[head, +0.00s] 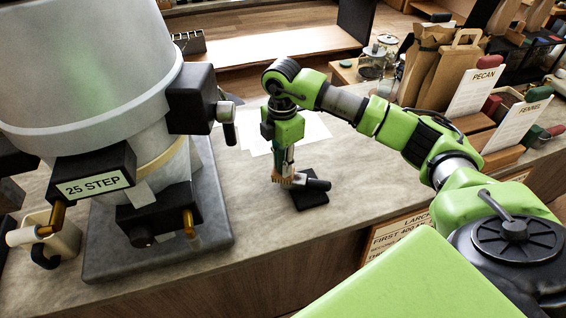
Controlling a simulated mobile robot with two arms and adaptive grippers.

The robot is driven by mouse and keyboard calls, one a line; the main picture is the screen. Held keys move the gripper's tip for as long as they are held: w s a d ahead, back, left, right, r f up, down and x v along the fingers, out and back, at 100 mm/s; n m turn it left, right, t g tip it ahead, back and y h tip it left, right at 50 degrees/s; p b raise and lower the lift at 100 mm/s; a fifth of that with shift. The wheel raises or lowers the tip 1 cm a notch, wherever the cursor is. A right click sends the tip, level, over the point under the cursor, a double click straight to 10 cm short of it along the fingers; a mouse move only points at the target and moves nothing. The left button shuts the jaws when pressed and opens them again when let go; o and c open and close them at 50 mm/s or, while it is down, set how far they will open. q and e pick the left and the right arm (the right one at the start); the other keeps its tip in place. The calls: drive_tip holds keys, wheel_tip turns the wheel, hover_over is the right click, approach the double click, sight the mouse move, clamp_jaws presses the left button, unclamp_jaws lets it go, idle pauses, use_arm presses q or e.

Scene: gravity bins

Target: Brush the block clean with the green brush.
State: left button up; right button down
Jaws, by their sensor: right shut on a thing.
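My right gripper (284,158) points down over the counter, shut on the brush (289,180). The tan bristles show below the fingers; most of the brush body is hidden by the gripper, so its green colour cannot be made out. The black block (313,200) lies on the counter just under and to the right of the bristles, with a dark rounded bar on its upper side. The bristles overlap the block's upper left part in this view; whether they touch it I cannot tell. My left gripper is out of view.
White paper (315,130) lies behind my gripper. Paper bags (440,68), label cards and jars fill the right back. Counter right of the block is clear.

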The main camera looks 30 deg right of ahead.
drive_tip(key=shift+s+d, duration=1.05)
drive_tip(key=shift+s+d+f, duration=0.1)
drive_tip(key=shift+s+d, duration=0.15)
drive_tip(key=shift+d, duration=0.05)
drive_tip(key=shift+s+d, duration=0.8)
drive_tip(key=shift+d, duration=0.05)
drive_tip(key=shift+w+a, duration=0.15)
drive_tip(key=shift+w+a, duration=1)
